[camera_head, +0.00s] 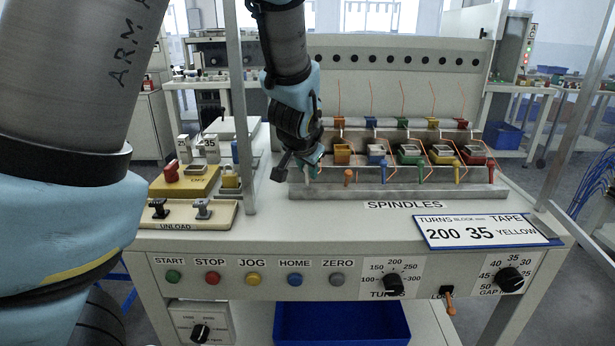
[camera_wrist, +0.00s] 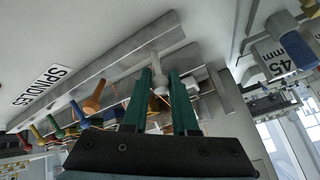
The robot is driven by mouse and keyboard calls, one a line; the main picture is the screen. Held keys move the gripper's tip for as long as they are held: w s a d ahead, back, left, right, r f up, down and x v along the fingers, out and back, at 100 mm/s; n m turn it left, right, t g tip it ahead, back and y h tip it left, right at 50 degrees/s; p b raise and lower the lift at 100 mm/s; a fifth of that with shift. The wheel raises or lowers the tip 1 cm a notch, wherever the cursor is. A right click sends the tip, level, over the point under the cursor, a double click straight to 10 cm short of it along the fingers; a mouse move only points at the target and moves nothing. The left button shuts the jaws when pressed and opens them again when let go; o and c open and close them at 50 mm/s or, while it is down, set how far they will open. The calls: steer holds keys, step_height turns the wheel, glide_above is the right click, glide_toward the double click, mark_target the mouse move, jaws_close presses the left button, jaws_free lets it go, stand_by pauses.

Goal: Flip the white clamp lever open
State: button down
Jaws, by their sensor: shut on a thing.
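The white clamp lever (camera_wrist: 156,63) stands at the end of the spindle row in the wrist view, between the green fingers of my gripper (camera_wrist: 160,80). The fingers are shut on it. In the head view my gripper (camera_head: 312,164) reaches down at the left end of the spindle rail (camera_head: 400,190). The pale lever (camera_head: 307,175) shows only in small part there, below the fingers. It looks roughly upright, though the fingers hide much of it.
An orange lever (camera_head: 348,177) stands just right of my gripper, followed by blue, green, yellow and red ones (camera_head: 491,172). Coloured spools sit behind them. A yellow block (camera_head: 184,182) and the unload plate (camera_head: 180,217) lie left.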

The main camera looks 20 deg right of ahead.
steer(key=shift+s+a+f+t+h+b, duration=0.15)
steer(key=shift+s+t+h+b, duration=0.15)
steer(key=shift+t, duration=0.35)
steer(key=shift+s+a+f+t+h+b, duration=0.1)
steer(key=shift+s+t+h+b, duration=0.2)
steer(key=shift+t, duration=0.35)
steer(key=shift+s+t, duration=0.1)
steer(key=shift+t, duration=0.2)
steer(key=c, duration=0.7)
jaws_free()
